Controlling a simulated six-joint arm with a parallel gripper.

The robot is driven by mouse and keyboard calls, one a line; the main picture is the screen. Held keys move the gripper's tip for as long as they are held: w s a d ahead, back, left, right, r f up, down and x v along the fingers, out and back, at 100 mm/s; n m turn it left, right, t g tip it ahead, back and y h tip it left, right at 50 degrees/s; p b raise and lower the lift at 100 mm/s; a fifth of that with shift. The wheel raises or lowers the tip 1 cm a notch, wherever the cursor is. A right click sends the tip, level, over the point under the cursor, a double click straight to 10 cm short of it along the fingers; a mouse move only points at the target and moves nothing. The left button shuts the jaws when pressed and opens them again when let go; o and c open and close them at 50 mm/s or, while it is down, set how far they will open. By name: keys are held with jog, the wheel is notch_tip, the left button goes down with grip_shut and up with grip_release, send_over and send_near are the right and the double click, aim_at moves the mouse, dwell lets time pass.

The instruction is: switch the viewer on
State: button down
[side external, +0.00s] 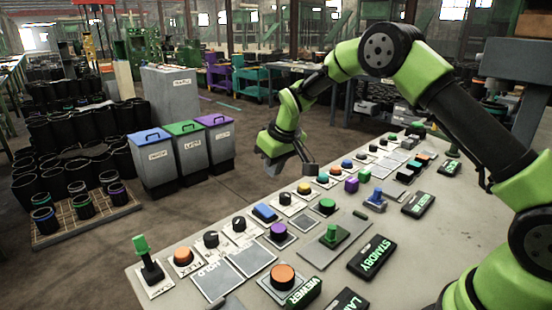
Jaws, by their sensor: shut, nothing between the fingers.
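A green-and-black block lettered VIEWER (303,293) lies at the near edge of the sloping panel (330,215), tilted in the picture. A large round orange button (282,276) on a pale plate is just left of and above it. I cannot tell whether the button is pressed or lit. My gripper (309,169) is shut and empty, above the panel's far edge, well away from the orange button. Its fingertips are small and partly hard to make out.
A STANDBY block (371,256), a green lever (332,233), a purple button (278,230) and several knobs crowd the panel. A green joystick (146,258) stands at its left end. Lidded bins (152,165) and black sleeves (75,150) stand on the floor beyond.

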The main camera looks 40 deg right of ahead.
aim_at(260, 205)
jog(key=shift+v, duration=1.35)
jog(key=shift+w, duration=0.65)
jog(key=x, duration=1.4)
jog(key=shift+s+f, duration=0.1)
jog(key=shift+s, duration=0.35)
